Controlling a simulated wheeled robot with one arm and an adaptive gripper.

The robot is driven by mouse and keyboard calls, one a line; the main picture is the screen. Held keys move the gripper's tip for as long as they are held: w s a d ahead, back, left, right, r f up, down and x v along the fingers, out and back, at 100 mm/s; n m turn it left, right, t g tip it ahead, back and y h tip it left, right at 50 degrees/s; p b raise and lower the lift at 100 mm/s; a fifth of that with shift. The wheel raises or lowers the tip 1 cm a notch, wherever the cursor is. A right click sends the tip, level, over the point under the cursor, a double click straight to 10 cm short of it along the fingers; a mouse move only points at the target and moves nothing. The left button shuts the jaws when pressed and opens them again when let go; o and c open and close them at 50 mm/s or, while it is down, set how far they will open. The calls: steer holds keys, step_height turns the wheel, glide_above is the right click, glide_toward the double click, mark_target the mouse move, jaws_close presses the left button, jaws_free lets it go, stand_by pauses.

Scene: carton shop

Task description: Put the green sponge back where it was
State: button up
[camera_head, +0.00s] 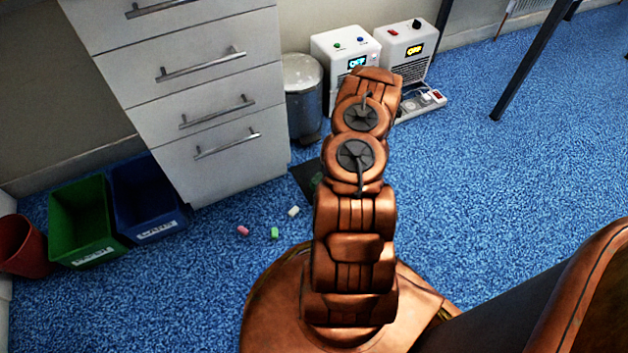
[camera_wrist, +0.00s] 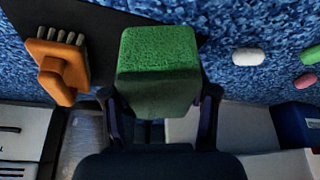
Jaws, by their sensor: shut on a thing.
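The green sponge (camera_wrist: 158,55) is a block in the middle of the wrist view. My gripper (camera_wrist: 160,98) is shut on it, with one dark finger on each side. A dark mat (camera_wrist: 100,28) lies on the floor behind the sponge in that view. I cannot tell whether the sponge touches it. In the head view the mat's edge (camera_head: 303,176) shows left of my arm, with a small green patch, likely the sponge (camera_head: 317,180). My arm hides the gripper there.
Small white (camera_head: 293,211), green (camera_head: 275,233) and pink (camera_head: 243,230) pieces lie on the blue carpet. A drawer cabinet (camera_head: 190,110), grey bin (camera_head: 302,95), green (camera_head: 85,220) and blue (camera_head: 145,195) crates stand nearby.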

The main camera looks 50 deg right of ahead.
steer(key=w, duration=0.2)
steer(key=w+d+b, duration=0.1)
steer(key=w, duration=0.2)
steer(key=w+d, duration=0.1)
steer(key=w, duration=0.2)
steer(key=shift+w+d+f+b, duration=0.15)
steer(key=shift+f+b, duration=0.2)
steer(key=shift+f, duration=0.05)
steer(key=shift+f+b, duration=1.15)
steer(key=shift+f, duration=0.7)
steer(key=shift+r, duration=0.1)
steer(key=o, duration=1.5)
steer(key=shift+o, duration=0.2)
